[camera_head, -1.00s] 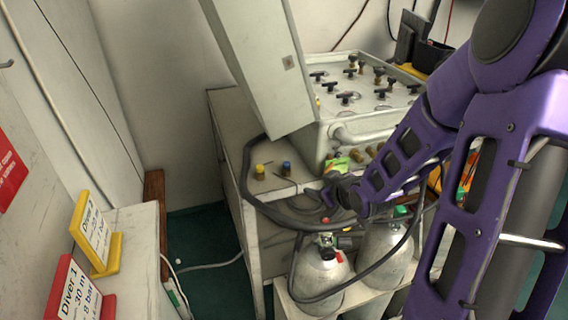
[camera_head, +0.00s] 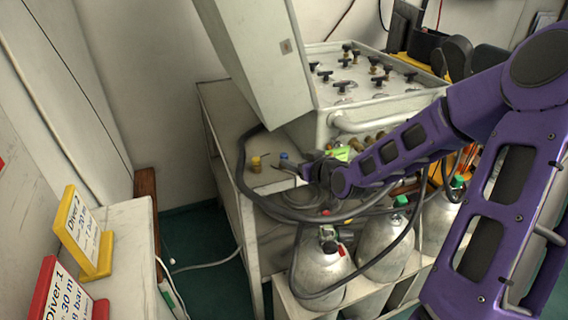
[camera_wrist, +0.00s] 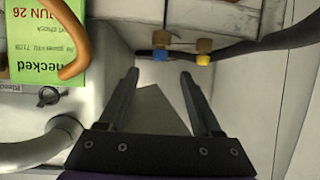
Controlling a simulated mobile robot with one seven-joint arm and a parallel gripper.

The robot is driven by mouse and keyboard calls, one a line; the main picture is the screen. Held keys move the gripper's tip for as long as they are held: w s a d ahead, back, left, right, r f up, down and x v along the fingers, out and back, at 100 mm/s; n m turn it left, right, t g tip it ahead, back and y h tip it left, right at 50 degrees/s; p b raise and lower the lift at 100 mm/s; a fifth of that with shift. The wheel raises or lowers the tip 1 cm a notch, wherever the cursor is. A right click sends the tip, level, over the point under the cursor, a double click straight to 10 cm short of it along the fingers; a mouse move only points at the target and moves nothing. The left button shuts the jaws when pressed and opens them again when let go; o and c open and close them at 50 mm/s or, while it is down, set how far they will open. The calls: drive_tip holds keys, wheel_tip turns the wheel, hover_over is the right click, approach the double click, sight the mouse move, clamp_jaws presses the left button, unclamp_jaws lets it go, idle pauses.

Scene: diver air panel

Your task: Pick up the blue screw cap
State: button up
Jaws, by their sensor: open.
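The blue screw cap (camera_head: 284,157) is a small cap near the yellow cap (camera_head: 255,163) on the grey bench top in the head view. In the wrist view the blue cap (camera_wrist: 160,54) shows against a brown fitting, with the yellow cap (camera_wrist: 204,60) to its right. My gripper (camera_head: 292,167) is right by the blue cap in the head view. In the wrist view my gripper (camera_wrist: 160,76) is open and empty. The blue cap appears just past the fingertips and lined up with the gap; I cannot tell the exact distance.
A dark hose (camera_head: 243,175) curves around the caps. The panel box (camera_head: 350,115) with black-handled valves stands behind. Grey cylinders (camera_head: 318,268) stand below the bench. In the wrist view a green tag (camera_wrist: 45,48) and an orange hose (camera_wrist: 86,40) lie left.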

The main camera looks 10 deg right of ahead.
sight(285, 155)
drive_tip(key=b+x, duration=0.1)
drive_tip(key=x, duration=0.7)
drive_tip(key=shift+w+f, duration=0.15)
clamp_jaws()
